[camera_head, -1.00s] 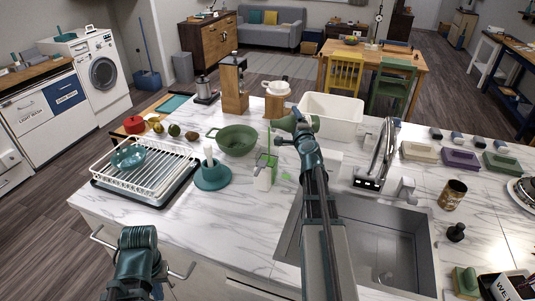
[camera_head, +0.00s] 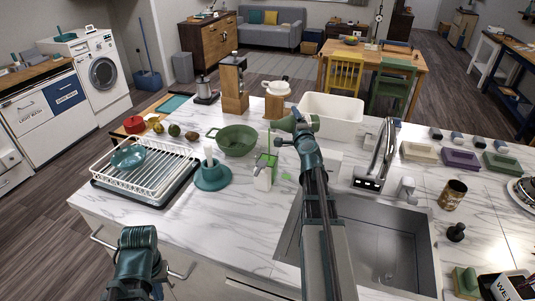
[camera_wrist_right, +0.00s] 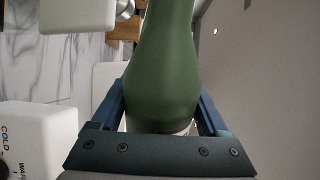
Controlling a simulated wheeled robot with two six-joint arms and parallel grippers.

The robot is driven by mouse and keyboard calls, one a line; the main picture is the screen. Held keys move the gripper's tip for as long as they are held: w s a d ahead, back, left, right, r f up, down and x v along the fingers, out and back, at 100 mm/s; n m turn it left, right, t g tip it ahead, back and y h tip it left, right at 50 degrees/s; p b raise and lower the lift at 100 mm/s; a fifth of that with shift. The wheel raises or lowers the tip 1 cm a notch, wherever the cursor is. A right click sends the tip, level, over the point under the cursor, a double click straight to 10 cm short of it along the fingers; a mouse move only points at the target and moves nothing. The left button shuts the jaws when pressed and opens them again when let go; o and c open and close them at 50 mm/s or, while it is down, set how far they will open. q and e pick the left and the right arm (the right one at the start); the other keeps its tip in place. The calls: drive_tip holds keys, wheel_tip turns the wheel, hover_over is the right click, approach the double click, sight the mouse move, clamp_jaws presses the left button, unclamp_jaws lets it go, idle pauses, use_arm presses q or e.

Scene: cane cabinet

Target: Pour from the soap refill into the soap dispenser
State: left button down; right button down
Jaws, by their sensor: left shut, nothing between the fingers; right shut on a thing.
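The soap refill is a green bottle (camera_head: 302,122) lying nearly level over the counter, its narrow end pointing left. My right gripper (camera_head: 297,136) is shut on it. In the right wrist view the green bottle (camera_wrist_right: 166,75) sits between the two blue fingers (camera_wrist_right: 160,118). A thin green streak (camera_head: 271,145) runs between the bottle's narrow end and the dispenser top. My left gripper (camera_head: 138,240) is shut and empty at lower left, before the counter.
A teal holder (camera_head: 212,176) and a green colander (camera_head: 237,140) stand left of the dispenser. A white dish rack (camera_head: 150,170) is farther left. The sink (camera_head: 390,250) and faucet (camera_head: 385,150) are right. A white basin (camera_head: 335,112) stands behind. A small green patch (camera_head: 287,177) lies beside the dispenser.

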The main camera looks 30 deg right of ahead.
drive_tip(key=shift+r+m, duration=0.15)
drive_tip(key=shift+m, duration=0.65)
drive_tip(key=m, duration=0.6)
drive_tip(key=shift+w+a+t+y, duration=0.15)
drive_tip(key=shift+a+t+y, duration=0.15)
drive_tip(key=shift+y, duration=0.1)
drive_tip(key=shift+a+r+m+p, duration=0.1)
drive_tip(key=shift+r+m+p, duration=0.45)
drive_tip(key=shift+m, duration=0.25)
drive_tip(key=shift+s+d+f+m+t+b, duration=0.1)
drive_tip(key=shift+d+f+m+b, duration=0.1)
drive_tip(key=shift+f+m+b, duration=0.75)
drive_tip(key=shift+s+d+f+m+t+b, duration=0.1)
drive_tip(key=shift+d+m+b, duration=0.3)
drive_tip(key=shift+m, duration=1.2)
drive_tip(key=shift+d+f+m+t+b, duration=0.1)
drive_tip(key=shift+f+m+b, duration=0.6)
drive_tip(key=shift+m, duration=0.55)
